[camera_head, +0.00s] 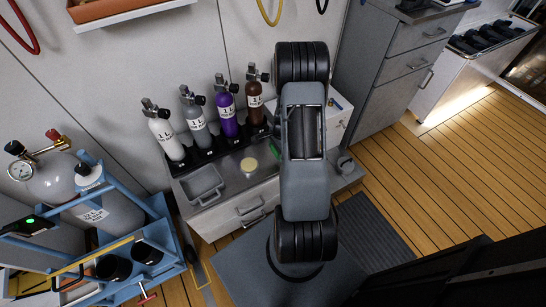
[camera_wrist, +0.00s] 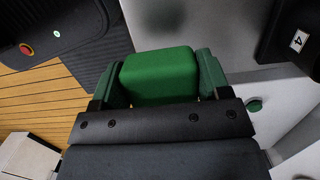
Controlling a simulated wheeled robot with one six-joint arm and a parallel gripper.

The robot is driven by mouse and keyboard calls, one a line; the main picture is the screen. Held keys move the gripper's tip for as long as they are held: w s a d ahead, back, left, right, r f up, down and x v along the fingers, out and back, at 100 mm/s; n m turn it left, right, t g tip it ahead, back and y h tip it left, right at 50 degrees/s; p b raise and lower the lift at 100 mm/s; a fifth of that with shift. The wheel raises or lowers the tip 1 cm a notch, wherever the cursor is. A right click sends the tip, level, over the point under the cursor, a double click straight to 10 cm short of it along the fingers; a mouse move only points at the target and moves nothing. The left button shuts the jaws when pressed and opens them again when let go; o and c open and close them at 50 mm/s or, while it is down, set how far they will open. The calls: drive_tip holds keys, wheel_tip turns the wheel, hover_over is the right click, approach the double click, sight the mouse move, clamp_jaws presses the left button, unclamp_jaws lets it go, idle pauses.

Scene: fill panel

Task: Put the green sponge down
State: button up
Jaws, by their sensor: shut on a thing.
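The green sponge (camera_wrist: 160,72) is a block with rounded edges, seen in the wrist view. My gripper (camera_wrist: 162,88) is shut on it, with one finger against each side. In the head view my own arm hides most of the gripper, and only a small green patch (camera_head: 274,149) shows beside the arm, over the grey bench top. I cannot tell whether the sponge touches a surface below it.
Several labelled gas bottles (camera_head: 228,115) stand in a black rack along the back of the bench top (camera_head: 228,164). A grey tray (camera_head: 204,184) and a round yellow thing (camera_head: 249,164) are on the bench. A blue frame with cylinders (camera_head: 155,210) stands at the left.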

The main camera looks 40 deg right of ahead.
sight(272, 159)
drive_tip(key=shift+w+a+f, duration=0.1)
drive_tip(key=shift+w+f, duration=1)
drive_tip(key=shift+f, duration=0.2)
drive_tip(key=shift+w+f+b, duration=0.15)
drive_tip(key=shift+f+b, duration=0.3)
drive_tip(key=shift+f, duration=0.5)
drive_tip(key=shift+w+f+b, duration=0.1)
drive_tip(key=shift+f+b, duration=0.3)
drive_tip(key=shift+f, duration=0.5)
drive_tip(key=shift+f, duration=0.1)
drive_tip(key=o, duration=1)
drive_tip(key=shift+c, duration=0.2)
